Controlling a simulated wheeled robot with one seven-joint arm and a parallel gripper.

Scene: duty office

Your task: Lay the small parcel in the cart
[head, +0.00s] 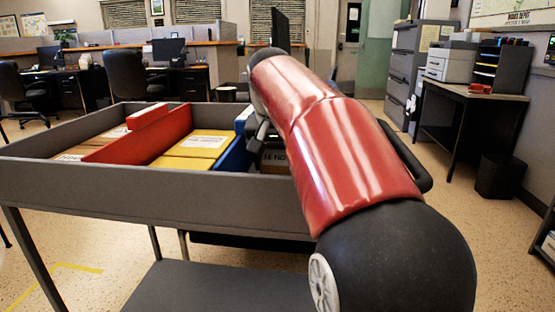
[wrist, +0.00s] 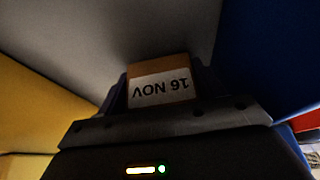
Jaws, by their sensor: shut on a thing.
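The small parcel is a brown box with a white "16 NOV" label (wrist: 160,92), upside down in the wrist view. My gripper (wrist: 160,78) is shut on it, one dark finger on each side. In the head view the parcel (head: 274,158) shows partly behind my arm, low inside the grey cart (head: 150,185), just right of a blue item (head: 236,152). My arm hides most of the gripper and the right part of the cart. I cannot tell whether the parcel touches the cart's floor.
In the cart, a red item (head: 140,135) and yellow parcels (head: 195,145) fill the left and middle. In the wrist view, yellow (wrist: 30,105) is on the left and blue (wrist: 265,50) on the right, with bare grey between. The cart's raised rim surrounds the load.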

